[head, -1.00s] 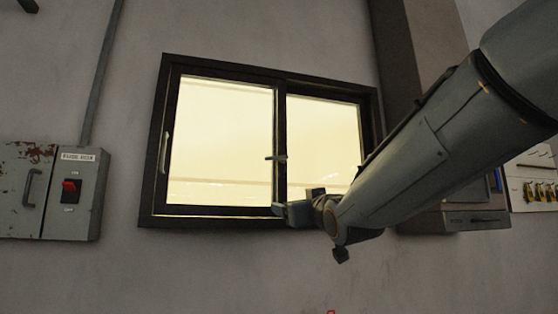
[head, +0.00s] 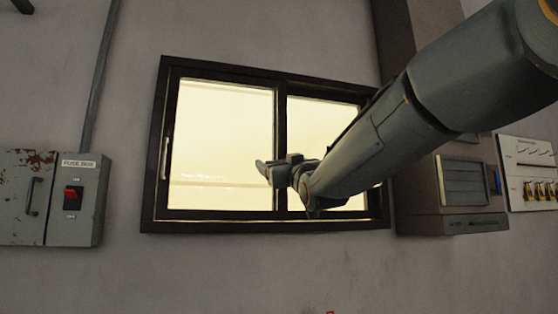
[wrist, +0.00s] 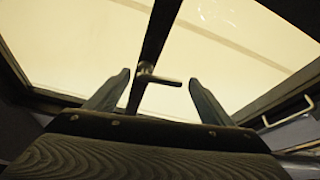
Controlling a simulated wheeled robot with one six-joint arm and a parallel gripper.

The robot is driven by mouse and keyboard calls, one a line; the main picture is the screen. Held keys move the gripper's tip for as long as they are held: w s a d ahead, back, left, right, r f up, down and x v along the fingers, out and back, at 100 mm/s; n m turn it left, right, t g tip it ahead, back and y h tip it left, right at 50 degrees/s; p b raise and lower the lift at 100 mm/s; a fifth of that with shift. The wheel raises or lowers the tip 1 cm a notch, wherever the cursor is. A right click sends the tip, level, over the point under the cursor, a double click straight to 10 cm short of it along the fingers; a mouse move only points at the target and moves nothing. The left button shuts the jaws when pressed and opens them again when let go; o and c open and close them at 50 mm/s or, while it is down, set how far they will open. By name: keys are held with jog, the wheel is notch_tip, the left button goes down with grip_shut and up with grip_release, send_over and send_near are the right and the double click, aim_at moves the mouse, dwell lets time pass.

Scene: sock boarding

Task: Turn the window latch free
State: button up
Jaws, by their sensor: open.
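The dark-framed sliding window (head: 157,150) is set in the grey wall. The window latch (wrist: 160,79) is a small metal lever on the dark middle bar (wrist: 156,30) in the wrist view. Its lever lies roughly crosswise to the bar. My gripper (wrist: 159,80) is open, with one finger on each side of the latch in the picture; I cannot tell how far the latch is beyond the fingertips. In the head view my gripper (head: 263,169) is in front of the middle bar and hides the latch.
A pale pull handle (head: 166,158) is on the window's left side. A fuse box (head: 85,198) with a red switch is on the wall at left. A grey-brown cabinet (head: 440,200) and a panel with yellow parts (head: 530,170) are at right.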

jog(key=c, duration=1)
jog(key=shift+m+b, duration=0.3)
jog(key=shift+b, duration=0.25)
jog(key=shift+m+h+b, duration=0.5)
jog(key=shift+m+b, duration=0.3)
jog(key=shift+b, duration=0.05)
jog(key=shift+r+m+t+h+b, duration=0.25)
jog(key=shift+m+h+b, duration=0.2)
jog(key=shift+m, duration=0.25)
